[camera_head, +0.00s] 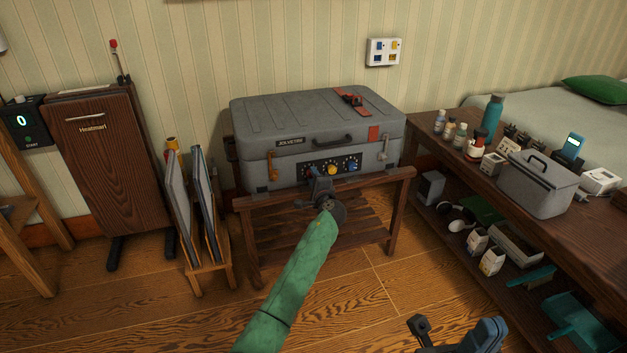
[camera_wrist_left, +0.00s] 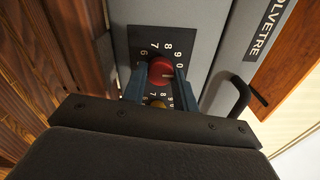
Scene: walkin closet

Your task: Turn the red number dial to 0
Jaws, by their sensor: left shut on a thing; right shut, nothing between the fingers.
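The grey suitcase (camera_head: 300,115) lies on a wooden rack with a black dial panel on its front. My right gripper (camera_head: 421,326) is shut and empty, low in front.
The wooden rack (camera_head: 405,195) has slats below the suitcase. A dark cabinet (camera_head: 100,150) and upright folded panels (camera_head: 180,205) stand left. A long bench (camera_head: 425,125) with bottles and a grey bin (camera_head: 540,185) runs along the right. The floor in front is open.

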